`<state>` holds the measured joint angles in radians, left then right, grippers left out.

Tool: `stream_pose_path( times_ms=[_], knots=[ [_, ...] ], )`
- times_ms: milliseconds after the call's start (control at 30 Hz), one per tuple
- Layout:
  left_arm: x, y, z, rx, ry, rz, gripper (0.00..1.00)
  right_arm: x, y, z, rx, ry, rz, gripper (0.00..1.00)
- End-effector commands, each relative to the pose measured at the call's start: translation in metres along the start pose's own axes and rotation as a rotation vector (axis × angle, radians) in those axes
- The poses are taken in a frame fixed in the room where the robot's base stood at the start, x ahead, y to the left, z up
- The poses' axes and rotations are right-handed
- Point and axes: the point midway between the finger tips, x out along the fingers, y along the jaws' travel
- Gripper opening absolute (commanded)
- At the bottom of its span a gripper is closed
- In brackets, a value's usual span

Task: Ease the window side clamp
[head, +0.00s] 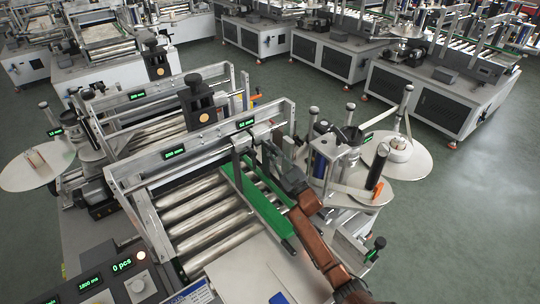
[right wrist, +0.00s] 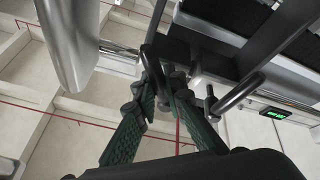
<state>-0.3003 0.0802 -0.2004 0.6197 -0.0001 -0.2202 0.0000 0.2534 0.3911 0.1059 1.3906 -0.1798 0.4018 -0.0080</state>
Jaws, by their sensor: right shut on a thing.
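My right gripper (head: 268,154) reaches in from the lower right over the labeller, at the crossbar above the rollers. In the right wrist view its green ribbed fingers (right wrist: 167,82) are closed together on a dark rod-like clamp handle (right wrist: 153,60). The fingers hide the handle's lower end. A second dark lever (right wrist: 238,92) stands to the right of the fingers, apart from them. The clamp itself is small and partly hidden by my gripper in the head view. No window shows, so I cannot tell the window side from the pictures. My left gripper is not in view.
A green guide rail (head: 262,212) runs along the steel rollers (head: 190,212) beside my right arm. The metal crossbar (head: 208,146) carries small green displays. A post with an orange part (head: 377,192) and a round reel plate (head: 408,160) stand to the right. Open floor (head: 460,210) lies beyond.

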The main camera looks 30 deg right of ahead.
Motion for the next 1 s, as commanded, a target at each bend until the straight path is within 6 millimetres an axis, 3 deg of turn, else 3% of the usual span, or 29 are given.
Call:
stream_pose_path(
  times_ms=[400,967,1000],
  knots=[
    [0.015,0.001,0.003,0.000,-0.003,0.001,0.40,0.002,0.005,-0.001,-0.181,0.041,-0.077,0.00],
    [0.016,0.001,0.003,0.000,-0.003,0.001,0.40,0.002,0.006,-0.002,-0.207,0.047,-0.086,0.00],
    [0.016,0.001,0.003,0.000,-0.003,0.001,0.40,0.002,0.006,-0.002,-0.206,0.047,-0.086,0.13]
  ],
)
